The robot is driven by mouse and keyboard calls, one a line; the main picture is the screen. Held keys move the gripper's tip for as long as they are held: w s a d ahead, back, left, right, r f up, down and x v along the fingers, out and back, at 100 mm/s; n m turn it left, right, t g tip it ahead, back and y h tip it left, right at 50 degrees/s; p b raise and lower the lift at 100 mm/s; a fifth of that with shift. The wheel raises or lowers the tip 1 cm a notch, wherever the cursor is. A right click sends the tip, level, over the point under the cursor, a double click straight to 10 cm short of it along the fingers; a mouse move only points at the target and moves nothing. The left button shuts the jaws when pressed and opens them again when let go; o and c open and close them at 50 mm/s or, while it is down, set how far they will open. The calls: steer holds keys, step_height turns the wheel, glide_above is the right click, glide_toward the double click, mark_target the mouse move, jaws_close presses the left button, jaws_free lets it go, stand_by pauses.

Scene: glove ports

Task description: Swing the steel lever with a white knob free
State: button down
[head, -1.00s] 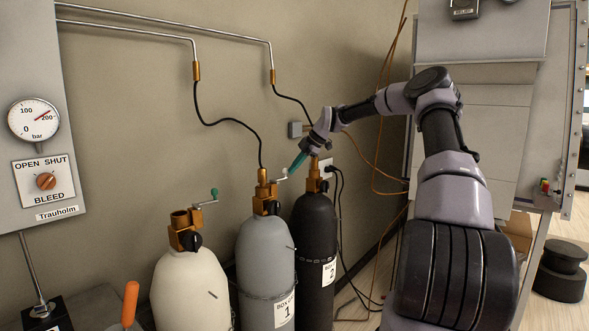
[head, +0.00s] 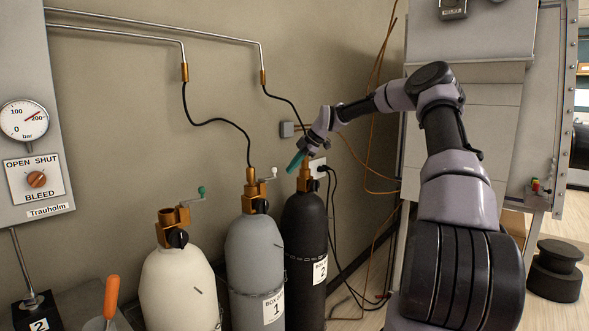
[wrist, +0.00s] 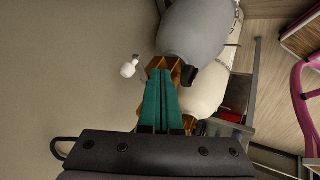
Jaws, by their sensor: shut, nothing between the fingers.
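The steel lever with a white knob (head: 274,172) is on the brass valve of the grey cylinder marked 1 (head: 256,255). Its knob (wrist: 128,70) shows in the wrist view, left of the fingertips and apart from them. My gripper (head: 292,166) is shut and empty, its teal fingers pointing down-left just right of the lever in the head view. In the wrist view my gripper (wrist: 160,75) overlaps the brass valve (wrist: 172,66) and hides part of it; I cannot tell whether they touch.
A cream cylinder (head: 178,285) with a green-knobbed lever (head: 201,191) stands to the left. A black cylinder marked 2 (head: 305,245) stands under my gripper. Black hoses run up to wall pipes. A gauge panel (head: 30,180) is at the left, an orange handle (head: 111,297) below.

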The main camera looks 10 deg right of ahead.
steer(key=w+v, duration=0.1)
steer(key=v, duration=0.8)
steer(key=shift+d+r, duration=0.15)
steer(key=shift+d, duration=0.1)
steer(key=s+a+r+m+h, duration=0.3)
steer(key=s+a+m, duration=0.15)
steer(key=s, duration=0.45)
steer(key=s+a+r+m+h, duration=0.25)
steer(key=s+a+m, duration=0.2)
steer(key=s, duration=0.45)
steer(key=s+d+r+m+t, duration=0.1)
steer(key=s+d+m+t, duration=0.1)
steer(key=s+m, duration=0.6)
steer(key=s+d+r+m+t, duration=0.1)
steer(key=s+m, duration=0.7)
steer(key=s, duration=1.2)
steer(key=shift+s+d+r+m+t+y, duration=0.15)
steer(key=shift+d+r+m+t+y, duration=0.25)
steer(key=shift+d+r, duration=0.3)
